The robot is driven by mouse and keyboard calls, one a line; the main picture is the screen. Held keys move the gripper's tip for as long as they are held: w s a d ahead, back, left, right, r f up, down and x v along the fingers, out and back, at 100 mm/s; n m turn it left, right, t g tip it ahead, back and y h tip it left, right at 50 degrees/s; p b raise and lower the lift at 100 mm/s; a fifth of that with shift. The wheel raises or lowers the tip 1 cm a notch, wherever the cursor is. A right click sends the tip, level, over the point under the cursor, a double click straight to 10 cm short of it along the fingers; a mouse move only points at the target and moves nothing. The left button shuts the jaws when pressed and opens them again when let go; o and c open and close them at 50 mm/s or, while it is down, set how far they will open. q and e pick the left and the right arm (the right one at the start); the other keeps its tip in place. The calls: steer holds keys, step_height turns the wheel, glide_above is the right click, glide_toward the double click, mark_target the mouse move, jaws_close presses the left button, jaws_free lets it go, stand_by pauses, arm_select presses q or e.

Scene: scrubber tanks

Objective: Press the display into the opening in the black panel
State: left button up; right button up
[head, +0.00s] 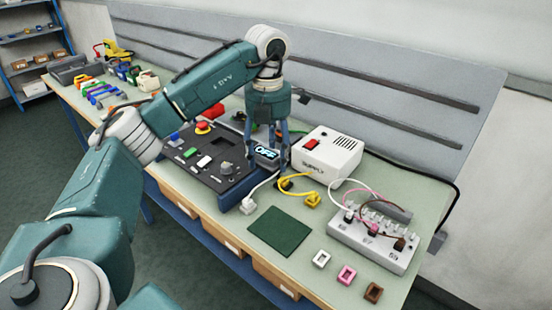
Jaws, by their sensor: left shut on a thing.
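The black panel (178,176) lies on the bench and carries a red mushroom button, green and white buttons and other small parts. My left gripper (268,150) points down over the panel's right side. It is shut on the small display (266,153), a dark block with a lit face reading "OFF". The display is close to the panel's right edge; I cannot tell whether it touches the panel. A dark square feature shows on the panel left of the display, but I cannot tell whether it is the opening. My right gripper is out of view.
A white supply box (327,155) stands close to the right of the gripper. White and yellow cables with plugs (249,205) lie in front. A green mat (280,231), a grey terminal block (372,240) and small coloured parts lie at the right. Tools (100,90) lie at the far left.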

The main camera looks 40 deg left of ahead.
arm_select(q)
steer(key=w+a+p, duration=0.2)
steer(key=a+p, duration=0.1)
steer(key=a, duration=0.3)
steer(key=w+a+p, duration=0.3)
steer(key=a+p, duration=0.1)
steer(key=a, duration=0.2)
steer(key=shift+w+a, duration=0.3)
steer(key=shift+a, duration=0.05)
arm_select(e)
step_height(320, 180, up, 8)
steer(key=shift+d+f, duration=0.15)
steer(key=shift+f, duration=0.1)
